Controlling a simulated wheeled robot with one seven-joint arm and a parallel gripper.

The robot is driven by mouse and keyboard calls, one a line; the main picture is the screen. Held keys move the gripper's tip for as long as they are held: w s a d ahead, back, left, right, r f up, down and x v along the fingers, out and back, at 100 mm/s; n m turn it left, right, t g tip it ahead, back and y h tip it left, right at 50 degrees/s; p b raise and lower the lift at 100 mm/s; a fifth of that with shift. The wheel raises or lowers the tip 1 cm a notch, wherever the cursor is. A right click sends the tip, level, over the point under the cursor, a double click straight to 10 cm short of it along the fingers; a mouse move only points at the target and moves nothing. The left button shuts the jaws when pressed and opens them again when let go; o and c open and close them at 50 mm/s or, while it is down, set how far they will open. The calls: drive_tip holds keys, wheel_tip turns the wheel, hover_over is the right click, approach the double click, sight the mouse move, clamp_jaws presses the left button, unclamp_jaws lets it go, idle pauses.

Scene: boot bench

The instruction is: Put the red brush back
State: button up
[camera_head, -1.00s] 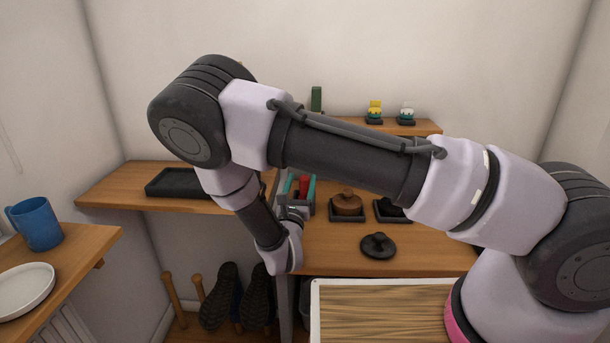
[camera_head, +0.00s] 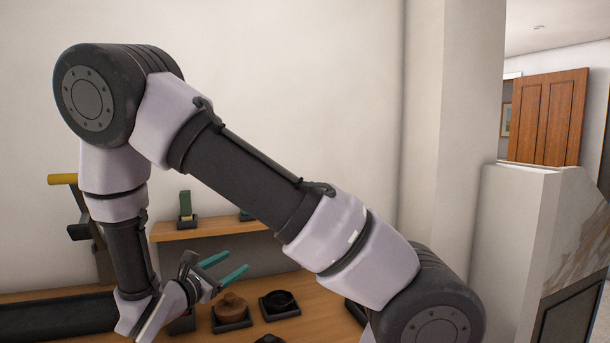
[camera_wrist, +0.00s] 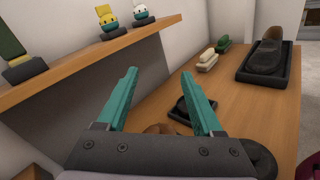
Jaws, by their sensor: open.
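My gripper (camera_head: 228,270) is open and empty above the bench (camera_head: 318,325), its two teal fingers apart. It also shows in the wrist view (camera_wrist: 158,95), with nothing between the fingers. A white brush (camera_wrist: 207,60) and a green brush (camera_wrist: 223,45) lie on the bench beyond the fingers in the wrist view.
The upper shelf (camera_wrist: 75,82) holds a green block (camera_head: 185,204), a yellow-topped brush (camera_wrist: 108,20) and a white-topped one (camera_wrist: 142,14). A brown knobbed piece (camera_head: 231,305) and a black tray (camera_wrist: 180,117) are close below my gripper. A dark shoe (camera_wrist: 270,48) sits farther right.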

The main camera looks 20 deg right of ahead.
drive_tip(key=s+d+r+m+g+y, duration=0.3)
drive_tip(key=s+d+r+m+g, duration=0.2)
drive_tip(key=d+m+g, duration=0.15)
drive_tip(key=s+d+r+m+g+y, duration=0.4)
drive_tip(key=d+m+g, duration=0.1)
drive_tip(key=d+m, duration=0.3)
drive_tip(key=s+r+m+t+y, duration=0.3)
drive_tip(key=r+m, duration=0.3)
drive_tip(key=r, duration=0.2)
drive_tip(key=s+r+m+t+y, duration=0.4)
drive_tip(key=r+m+y, duration=0.1)
drive_tip(key=r+m, duration=0.1)
drive_tip(key=shift+a+r, duration=0.2)
drive_tip(key=shift+r, duration=0.7)
